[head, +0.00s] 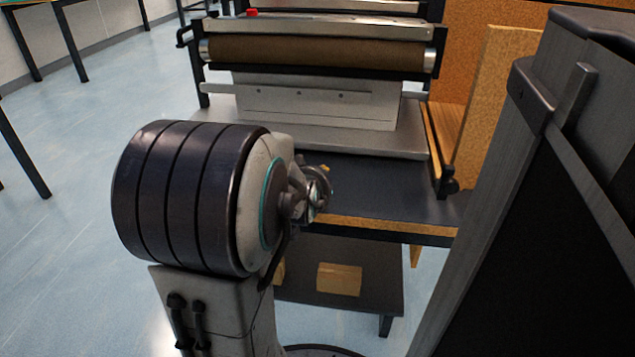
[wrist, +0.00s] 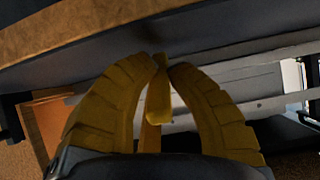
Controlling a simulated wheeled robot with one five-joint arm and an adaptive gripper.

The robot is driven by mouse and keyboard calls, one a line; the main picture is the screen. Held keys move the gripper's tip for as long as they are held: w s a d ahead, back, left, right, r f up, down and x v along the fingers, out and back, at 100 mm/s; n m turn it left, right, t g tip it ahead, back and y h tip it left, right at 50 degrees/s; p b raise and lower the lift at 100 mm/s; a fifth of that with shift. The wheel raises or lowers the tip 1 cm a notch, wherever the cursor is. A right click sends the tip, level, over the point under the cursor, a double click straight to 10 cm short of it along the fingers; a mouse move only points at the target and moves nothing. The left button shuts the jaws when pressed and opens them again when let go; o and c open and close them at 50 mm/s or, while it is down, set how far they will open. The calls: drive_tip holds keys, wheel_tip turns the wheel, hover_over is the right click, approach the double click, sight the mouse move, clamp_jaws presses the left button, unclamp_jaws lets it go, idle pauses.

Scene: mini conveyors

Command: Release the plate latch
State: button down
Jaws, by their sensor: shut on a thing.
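My gripper (wrist: 165,67) reaches up from the bottom of the wrist view on two curved yellow fingers. The fingertips are closed on a narrow yellow piece (wrist: 158,100), which looks like a small lever and may be the plate latch. Its far end is hidden between the tips. In the head view my gripper (head: 322,190) is small and mostly hidden behind my arm, just above the dark table by the conveyor's grey base plate (head: 385,143). I cannot make out the latch clearly there.
A conveyor with a brown roller (head: 315,54) stands on the dark table (head: 385,185). An upright wooden board (head: 488,105) and a black knob (head: 449,185) are at its right. A wooden block (head: 339,279) lies on the lower shelf (head: 380,300). Open floor (head: 75,210) is at left.

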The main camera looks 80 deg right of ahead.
idle(0.4)
drive_tip(key=c, duration=1.2)
unclamp_jaws()
drive_tip(key=shift+f, duration=0.1)
drive_tip(key=shift+a, duration=0.15)
drive_tip(key=shift+v, duration=3.9)
drive_tip(key=shift+w, duration=0.1)
